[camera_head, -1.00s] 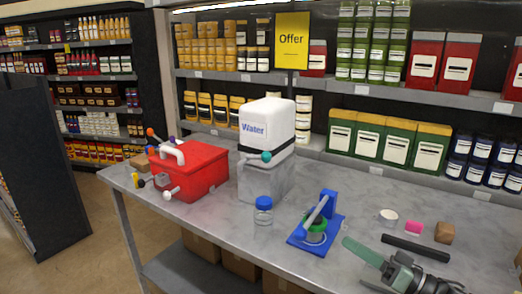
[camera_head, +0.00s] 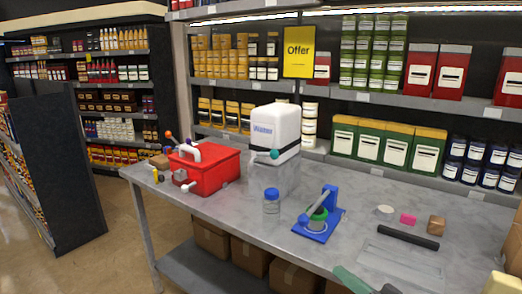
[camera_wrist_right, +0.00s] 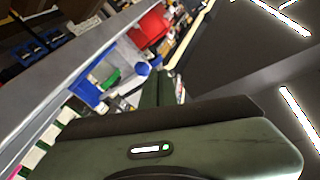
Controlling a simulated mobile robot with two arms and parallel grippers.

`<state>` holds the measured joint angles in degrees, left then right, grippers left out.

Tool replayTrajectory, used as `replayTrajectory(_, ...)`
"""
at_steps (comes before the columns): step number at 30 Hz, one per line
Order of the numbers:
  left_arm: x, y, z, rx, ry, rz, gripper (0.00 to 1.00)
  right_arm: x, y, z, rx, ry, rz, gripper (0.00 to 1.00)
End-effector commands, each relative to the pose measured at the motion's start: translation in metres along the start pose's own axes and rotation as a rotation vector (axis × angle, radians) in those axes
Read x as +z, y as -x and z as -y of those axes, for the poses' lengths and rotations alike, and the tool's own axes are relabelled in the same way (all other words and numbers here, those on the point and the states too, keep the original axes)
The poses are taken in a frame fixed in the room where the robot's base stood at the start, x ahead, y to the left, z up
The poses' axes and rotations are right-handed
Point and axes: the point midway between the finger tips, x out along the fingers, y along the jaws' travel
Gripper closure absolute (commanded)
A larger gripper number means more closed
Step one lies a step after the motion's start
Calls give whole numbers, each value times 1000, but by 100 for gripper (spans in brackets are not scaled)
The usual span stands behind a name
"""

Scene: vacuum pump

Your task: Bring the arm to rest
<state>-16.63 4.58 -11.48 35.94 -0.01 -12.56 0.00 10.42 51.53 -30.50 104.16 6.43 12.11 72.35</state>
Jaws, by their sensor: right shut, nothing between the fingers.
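My right gripper (camera_head: 342,272) shows at the bottom edge of the head view, only its green fingers and a bit of dark housing in frame. It is shut and empty, in front of the table's near edge in the picture, below the blue press-like device (camera_head: 318,227). In the right wrist view, my green gripper parts fill the lower half, and the fingers (camera_wrist_right: 164,88) point toward the tilted table with the blue device and the red box (camera_wrist_right: 150,27). My left gripper is not in view.
Stocked shelves stand behind. A pale object (camera_head: 503,285) shows at bottom right.

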Motion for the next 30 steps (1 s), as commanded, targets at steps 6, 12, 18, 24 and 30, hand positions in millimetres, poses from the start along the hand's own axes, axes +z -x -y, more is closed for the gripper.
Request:
replayTrajectory(6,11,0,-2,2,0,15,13,54,2,3,190,63,61,100)
replayTrajectory(12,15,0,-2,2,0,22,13,126,43,5,476,148,269,100)
replayTrajectory(18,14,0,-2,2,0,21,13,184,120,15,688,203,594,100)
replayTrajectory(24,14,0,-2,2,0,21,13,216,182,33,765,200,841,100)
replayTrajectory(30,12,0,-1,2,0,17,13,235,232,55,787,176,1037,100)
